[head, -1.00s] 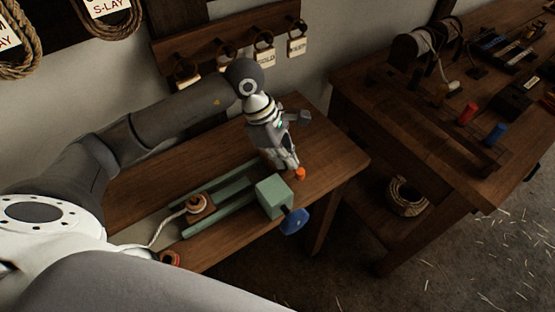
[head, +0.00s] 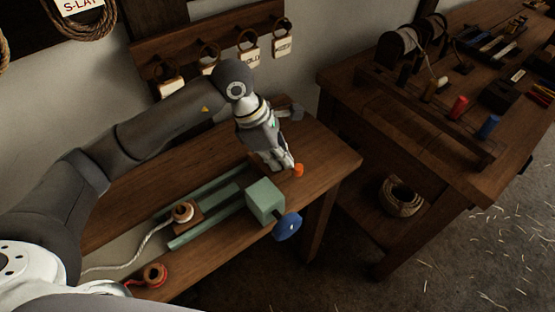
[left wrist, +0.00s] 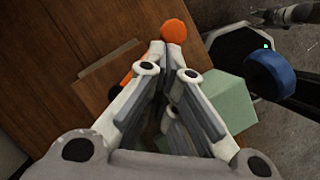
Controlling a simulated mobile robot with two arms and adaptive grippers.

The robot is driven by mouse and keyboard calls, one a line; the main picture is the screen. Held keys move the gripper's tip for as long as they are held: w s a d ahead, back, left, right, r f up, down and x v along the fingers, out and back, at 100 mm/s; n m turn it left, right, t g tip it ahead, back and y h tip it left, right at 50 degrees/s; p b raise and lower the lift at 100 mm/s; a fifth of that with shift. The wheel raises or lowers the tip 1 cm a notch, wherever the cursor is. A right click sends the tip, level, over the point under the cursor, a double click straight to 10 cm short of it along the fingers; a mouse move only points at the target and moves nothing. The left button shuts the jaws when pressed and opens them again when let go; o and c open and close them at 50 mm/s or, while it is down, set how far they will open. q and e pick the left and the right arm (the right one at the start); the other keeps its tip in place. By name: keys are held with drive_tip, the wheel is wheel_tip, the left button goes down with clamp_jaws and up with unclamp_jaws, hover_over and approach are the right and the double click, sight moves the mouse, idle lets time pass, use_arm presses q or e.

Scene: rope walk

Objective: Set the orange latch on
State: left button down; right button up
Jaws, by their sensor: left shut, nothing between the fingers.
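The orange latch shows in the head view as a round orange knob (head: 298,170) at the far right end of the bench device, behind the green block (head: 265,199). In the left wrist view the orange knob (left wrist: 174,30) sits just beyond my fingertips, and a bit of orange (left wrist: 127,77) shows beside the fingers, partly hidden by them. My left gripper (head: 284,168) is shut and empty, pointing down right beside the knob; the left wrist view also shows its closed fingertips (left wrist: 160,50). I cannot tell whether they touch the knob.
A blue handwheel (head: 287,225) sticks out from the green block over the bench's front edge. A second table (head: 385,140) stands to the right.

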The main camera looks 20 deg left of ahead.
drive_tip(key=shift+a+f, duration=0.1)
drive_tip(key=shift+f, duration=0.05)
use_arm(q)
drive_tip(key=shift+a, duration=0.1)
use_arm(e)
drive_tip(key=shift+f, duration=0.1)
idle(0.5)
use_arm(q)
drive_tip(key=shift+w+a+b, duration=0.15)
drive_tip(key=shift+a+b, duration=0.3)
drive_tip(key=shift+a, duration=0.25)
drive_tip(key=p+v, duration=0.4)
drive_tip(key=v, duration=0.6)
use_arm(e)
drive_tip(key=r, duration=0.1)
drive_tip(key=s+r, duration=0.2)
drive_tip(key=shift+a+r, duration=0.15)
drive_tip(key=shift+r, duration=0.25)
